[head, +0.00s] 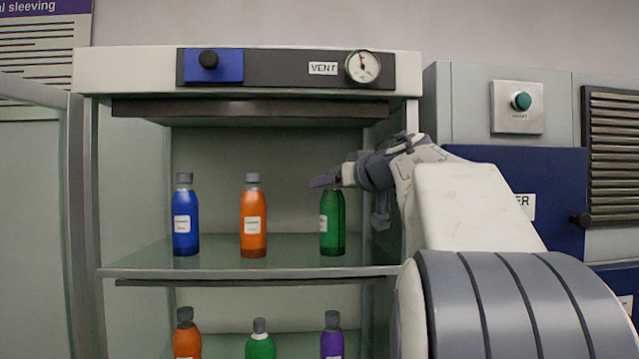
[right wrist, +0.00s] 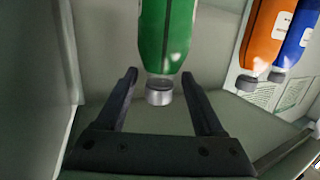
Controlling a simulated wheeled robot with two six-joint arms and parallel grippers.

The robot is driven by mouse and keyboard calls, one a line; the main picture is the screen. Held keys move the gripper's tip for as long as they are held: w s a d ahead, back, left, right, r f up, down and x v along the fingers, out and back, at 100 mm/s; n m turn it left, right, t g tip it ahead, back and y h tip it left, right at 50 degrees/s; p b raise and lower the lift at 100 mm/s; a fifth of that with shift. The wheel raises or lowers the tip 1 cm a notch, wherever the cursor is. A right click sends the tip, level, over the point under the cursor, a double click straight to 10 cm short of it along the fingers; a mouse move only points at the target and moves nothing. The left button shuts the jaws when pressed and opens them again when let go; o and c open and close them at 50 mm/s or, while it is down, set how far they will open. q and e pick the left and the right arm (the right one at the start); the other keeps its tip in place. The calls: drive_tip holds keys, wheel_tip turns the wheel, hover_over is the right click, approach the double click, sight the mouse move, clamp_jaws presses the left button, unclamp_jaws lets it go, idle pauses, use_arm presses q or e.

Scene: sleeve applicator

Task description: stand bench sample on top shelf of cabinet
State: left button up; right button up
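A green bottle (head: 332,225) stands upright at the right of the upper glass shelf (head: 150,265) inside the open cabinet (head: 85,180). My right gripper (head: 326,181) is at the bottle's top and hides its cap in the head view. In the right wrist view the green bottle (right wrist: 165,38) appears upside down. Its grey cap lies between the spread fingers of my right gripper (right wrist: 165,88), with a gap on each side. My left gripper is in neither view.
A blue bottle (head: 185,220) and an orange bottle (head: 252,220) stand to the left on the same shelf. Several bottles stand on the shelf below. The cabinet's right post is close to my right arm. An open glass door (head: 35,200) is at left.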

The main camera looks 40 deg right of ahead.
drive_tip(key=shift+r, duration=0.15)
drive_tip(key=b+v, duration=0.3)
drive_tip(key=v, duration=0.9)
